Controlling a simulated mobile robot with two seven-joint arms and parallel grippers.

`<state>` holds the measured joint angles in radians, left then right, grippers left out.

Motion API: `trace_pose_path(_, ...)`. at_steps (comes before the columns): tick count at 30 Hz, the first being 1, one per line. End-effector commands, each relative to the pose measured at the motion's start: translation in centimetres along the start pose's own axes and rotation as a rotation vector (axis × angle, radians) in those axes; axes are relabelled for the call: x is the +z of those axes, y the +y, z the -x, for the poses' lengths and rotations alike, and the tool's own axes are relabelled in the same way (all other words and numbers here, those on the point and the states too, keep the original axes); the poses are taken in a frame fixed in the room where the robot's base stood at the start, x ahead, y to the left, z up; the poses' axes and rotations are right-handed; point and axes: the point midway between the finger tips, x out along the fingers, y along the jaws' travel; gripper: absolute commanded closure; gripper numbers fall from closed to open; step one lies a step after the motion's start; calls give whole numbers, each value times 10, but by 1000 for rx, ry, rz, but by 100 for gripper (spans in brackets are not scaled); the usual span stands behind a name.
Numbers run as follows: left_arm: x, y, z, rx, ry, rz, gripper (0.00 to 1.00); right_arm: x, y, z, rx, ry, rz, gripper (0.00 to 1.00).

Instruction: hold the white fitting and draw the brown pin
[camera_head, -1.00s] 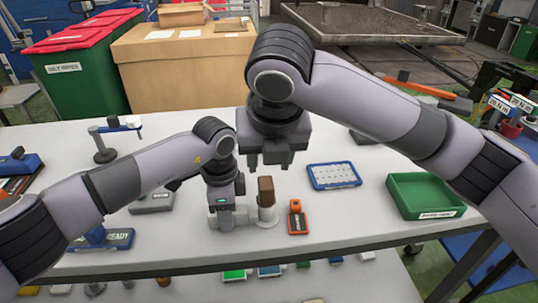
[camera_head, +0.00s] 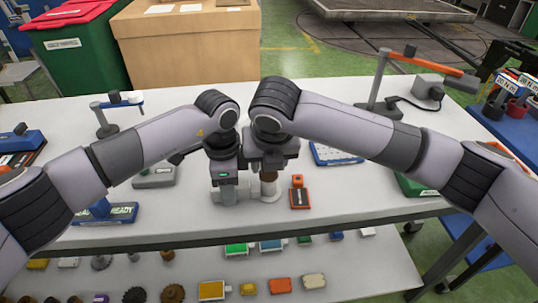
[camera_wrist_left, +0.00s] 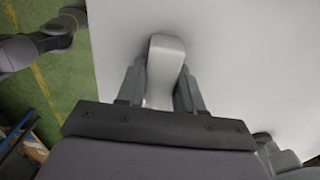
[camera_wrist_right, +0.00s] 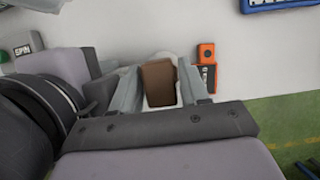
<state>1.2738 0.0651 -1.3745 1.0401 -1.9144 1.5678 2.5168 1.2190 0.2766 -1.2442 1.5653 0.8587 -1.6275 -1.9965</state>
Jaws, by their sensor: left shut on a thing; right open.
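The white fitting (camera_head: 226,194) stands on the white table near its front edge. My left gripper (camera_head: 224,186) is shut on it, and the left wrist view shows the white piece (camera_wrist_left: 165,65) between the fingers. The brown pin (camera_head: 268,175) stands upright in a white holder (camera_head: 269,192) just to the right. In the right wrist view the brown pin (camera_wrist_right: 159,82) lies between the fingers of my right gripper (camera_wrist_right: 160,90), which is open around it. In the head view the right gripper hides the pin's upper part.
An orange and black device (camera_head: 299,193) lies close to the right of the pin. A blue-edged tray (camera_head: 335,154) and a green tray (camera_head: 412,186) are farther right, partly behind my right arm. A grey box (camera_head: 155,175) is to the left. A lower shelf (camera_head: 350,288) holds several small parts.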

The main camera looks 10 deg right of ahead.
Motion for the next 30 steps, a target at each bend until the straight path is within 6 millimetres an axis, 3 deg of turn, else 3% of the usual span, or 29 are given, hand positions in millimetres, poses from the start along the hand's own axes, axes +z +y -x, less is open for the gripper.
trace_pose_path(5, 0, 0, 0, -1, 1, 0, 100, 0, 0, 0, 0, 0, 0, 55)
trace_pose_path(8, 0, 0, 0, -1, 1, 0, 100, 0, 0, 0, 0, 0, 0, 81)
trace_pose_path(9, 0, 0, 0, -1, 1, 0, 100, 0, 0, 0, 0, 0, 0, 94)
trace_pose_path(10, 0, 0, 0, -1, 1, 0, 100, 0, 0, 0, 0, 0, 0, 100)
trace_pose_path(11, 0, 0, 0, -1, 1, 0, 100, 0, 0, 0, 0, 0, 0, 100)
trace_pose_path(12, 0, 0, 0, -1, 1, 0, 100, 0, 0, 0, 0, 0, 0, 77)
trace_pose_path(14, 0, 0, 0, -1, 1, 0, 100, 0, 0, 0, 0, 0, 0, 96)
trace_pose_path(15, 0, 0, 1, -1, 1, 0, 100, 1, 0, 1, 2, -2, -1, 100)
trace_pose_path(30, 0, 0, 0, 0, 0, 0, 100, 4, 0, 8, 2, -3, -1, 100)
